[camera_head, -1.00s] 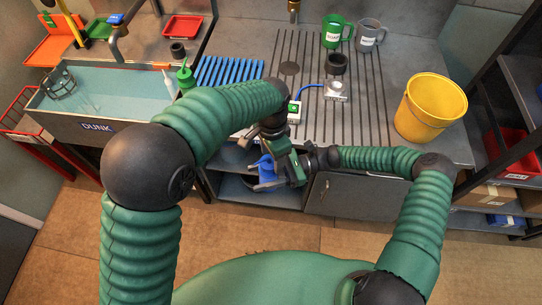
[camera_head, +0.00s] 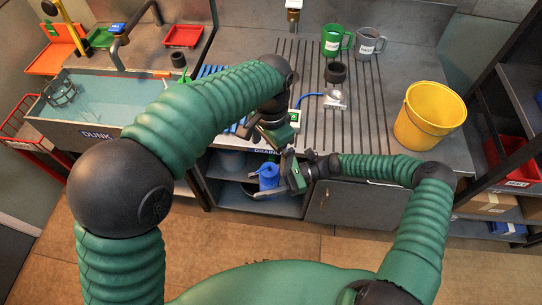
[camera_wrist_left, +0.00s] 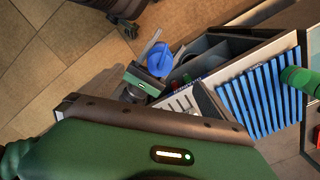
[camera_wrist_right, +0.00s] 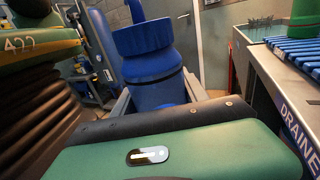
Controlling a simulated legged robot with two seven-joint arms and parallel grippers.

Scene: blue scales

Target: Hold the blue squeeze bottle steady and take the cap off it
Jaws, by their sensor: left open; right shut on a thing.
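The blue squeeze bottle (camera_head: 268,178) is held by my right gripper (camera_head: 280,187) in front of the counter's open shelf. In the right wrist view the bottle (camera_wrist_right: 157,75) stands nearly upright between two grey fingers. Its wide, darker blue cap (camera_wrist_right: 143,37) sits on top, with a nozzle rising to the picture's upper edge. My left gripper (camera_head: 275,138) is open and empty, above the bottle and apart from it. The left wrist view shows the bottle's blue top (camera_wrist_left: 160,60) beyond the left fingers. My left arm hides part of the counter in the head view.
The counter edge and open shelf (camera_head: 225,190) lie close behind the bottle. A blue rack (camera_wrist_left: 255,100) and a small blue-hosed scale stand on the counter near my left gripper. A yellow bucket (camera_head: 430,115) stands right. A sink (camera_head: 110,100) is at left.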

